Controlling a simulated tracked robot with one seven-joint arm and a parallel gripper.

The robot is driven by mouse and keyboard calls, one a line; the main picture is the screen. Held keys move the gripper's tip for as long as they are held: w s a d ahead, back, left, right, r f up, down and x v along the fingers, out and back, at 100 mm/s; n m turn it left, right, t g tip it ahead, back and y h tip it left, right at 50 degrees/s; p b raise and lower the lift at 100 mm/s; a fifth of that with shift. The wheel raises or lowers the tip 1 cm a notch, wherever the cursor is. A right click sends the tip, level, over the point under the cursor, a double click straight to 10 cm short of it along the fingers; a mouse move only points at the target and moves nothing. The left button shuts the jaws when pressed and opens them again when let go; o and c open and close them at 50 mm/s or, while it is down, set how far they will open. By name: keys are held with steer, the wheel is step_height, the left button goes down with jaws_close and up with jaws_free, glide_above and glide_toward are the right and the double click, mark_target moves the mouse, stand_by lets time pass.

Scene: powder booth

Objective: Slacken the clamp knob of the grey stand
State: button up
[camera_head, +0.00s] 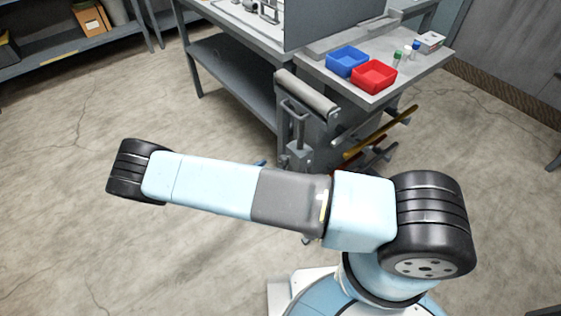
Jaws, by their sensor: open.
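The grey stand (298,132) is in the upper middle of the head view, in front of the workbench. It has a roller-like bar (306,93) across its top and an upright post below. My arm crosses in front of its lower part and hides it. I cannot clearly make out the clamp knob. A small blue piece (260,163) shows at the upper edge of my arm, left of the post; I cannot tell whether it is part of the stand. My gripper is out of view; only the links and dark joints of my arm show.
The grey workbench (395,95) behind the stand holds a blue bin (347,61), a red bin (373,76) and small bottles. Long yellow and red-handled tools (366,146) stick out from its side. A shelf (75,48) stands at upper left. Floor at left is clear.

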mark_target(281, 162)
steer(key=x, duration=0.8)
